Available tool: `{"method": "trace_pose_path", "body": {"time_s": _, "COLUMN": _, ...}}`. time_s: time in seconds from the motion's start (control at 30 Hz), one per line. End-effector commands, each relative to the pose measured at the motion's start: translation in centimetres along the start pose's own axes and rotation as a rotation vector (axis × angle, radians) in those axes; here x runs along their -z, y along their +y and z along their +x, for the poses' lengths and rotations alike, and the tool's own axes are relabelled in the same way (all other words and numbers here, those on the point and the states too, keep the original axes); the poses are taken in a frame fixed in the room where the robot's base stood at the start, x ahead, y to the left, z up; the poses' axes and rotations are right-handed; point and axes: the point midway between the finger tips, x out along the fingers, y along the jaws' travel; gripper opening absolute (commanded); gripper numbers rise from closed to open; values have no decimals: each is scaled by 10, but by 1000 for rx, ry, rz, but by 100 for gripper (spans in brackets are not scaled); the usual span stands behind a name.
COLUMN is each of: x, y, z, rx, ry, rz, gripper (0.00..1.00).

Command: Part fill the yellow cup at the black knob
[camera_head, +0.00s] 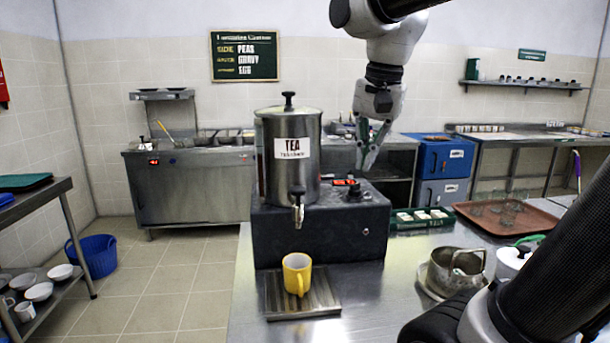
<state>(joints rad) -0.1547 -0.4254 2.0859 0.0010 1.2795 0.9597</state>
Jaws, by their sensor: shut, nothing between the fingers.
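The yellow cup (296,276) stands upright on a ribbed drip tray (318,303) below the tap (298,208) of a steel urn (274,172) labelled TEA. The urn stands on a dark box (320,237). A small black knob (354,192) sits on top of this box, to the right of a red-lit switch (344,182). Another black knob (289,100) tops the urn's lid. My gripper (368,166) points down, shut and empty, above the right part of the box, apart from the knob and the cup.
On the steel counter (374,310), a metal pot (455,272) and a white pot with a green handle (511,261) stand at the right. A brown tray (540,222) holds several glasses. A green tray of small packets (420,219) lies beside the box.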

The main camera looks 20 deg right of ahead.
Motion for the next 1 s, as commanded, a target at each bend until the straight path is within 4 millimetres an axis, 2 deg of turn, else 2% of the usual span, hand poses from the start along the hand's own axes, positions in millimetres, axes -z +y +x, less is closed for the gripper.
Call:
{"method": "trace_pose_path", "body": {"time_s": 0.03, "x": 6, "y": -23, "z": -9, "rx": -21, "ry": -19, "rz": 111, "gripper": 0}}
{"method": "trace_pose_path", "body": {"time_s": 0.2, "x": 14, "y": -85, "z": -34, "rx": -106, "ry": -48, "rz": 518, "gripper": 0}}
{"method": "trace_pose_path", "body": {"time_s": 0.3, "x": 16, "y": -113, "z": -43, "rx": -150, "ry": -46, "rz": 705, "gripper": 0}}
{"method": "trace_pose_path", "body": {"time_s": 0.4, "x": 15, "y": -133, "z": -48, "rx": -182, "ry": -38, "rz": 840, "gripper": 0}}
{"method": "trace_pose_path", "body": {"time_s": 0.6, "x": 14, "y": -147, "z": -52, "rx": -209, "ry": -26, "rz": 955, "gripper": 0}}
{"method": "trace_pose_path", "body": {"time_s": 1.0, "x": 14, "y": -146, "z": -48, "rx": -209, "ry": -26, "rz": 960, "gripper": 0}}
